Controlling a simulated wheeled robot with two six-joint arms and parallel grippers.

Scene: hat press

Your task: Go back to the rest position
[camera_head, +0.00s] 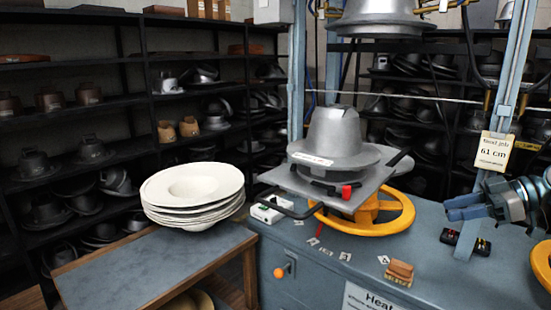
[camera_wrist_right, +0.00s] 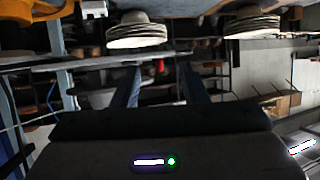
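My right gripper (camera_head: 451,208) comes in from the right edge above the blue-grey press bench (camera_head: 470,275), its fingers pointing left. In the right wrist view its two fingers (camera_wrist_right: 161,78) stand apart with nothing between them, so it is open and empty. It is to the right of the yellow handwheel (camera_head: 395,222) and apart from it. The silver hat form (camera_head: 334,133) sits on a metal plate above that wheel. A silver upper press head (camera_head: 378,14) hangs above it. My left gripper is not in view.
A stack of cream hat blanks (camera_head: 193,186) lies on a side table (camera_head: 130,266) at left. A blue press post (camera_head: 502,95) with a "61 cm" tag (camera_head: 493,151) stands close to my right gripper. A brown brush-like block (camera_head: 399,272) lies on the bench. Dark shelves (camera_head: 80,62) fill the back.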

